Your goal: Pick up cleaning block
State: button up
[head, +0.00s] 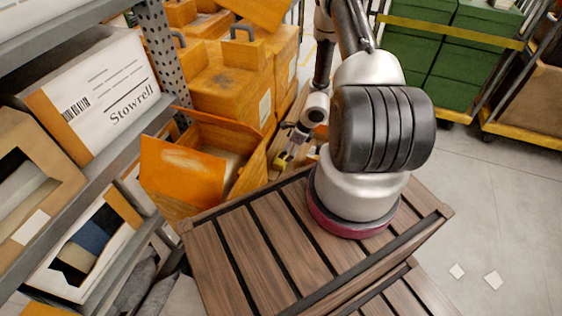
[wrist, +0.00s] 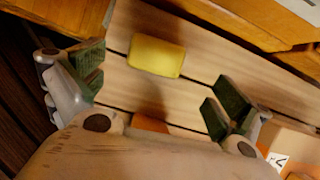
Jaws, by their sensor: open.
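The cleaning block appears to be a yellow block (wrist: 156,56) with rounded edges, lying on pale wooden slats in the wrist view. My gripper (wrist: 158,82) is open, with one green-padded finger on each side of the picture. The block lies beyond the fingers, nearer the left one, and neither finger visibly touches it. In the head view my gripper (head: 290,146) is small and partly hidden among the orange boxes. A yellow patch (head: 281,160) shows beside it there, too small to name surely.
An open orange box (head: 185,172) stands left of my gripper, with more orange containers (head: 228,85) behind. A grey rack shelf (head: 95,185) holds cartons at left. An orange-brown piece (wrist: 150,124) shows near my palm.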

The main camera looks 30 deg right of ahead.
aim_at(281, 161)
jog(key=x, duration=0.7)
jog(key=shift+a+f, duration=0.3)
jog(key=c, duration=1.1)
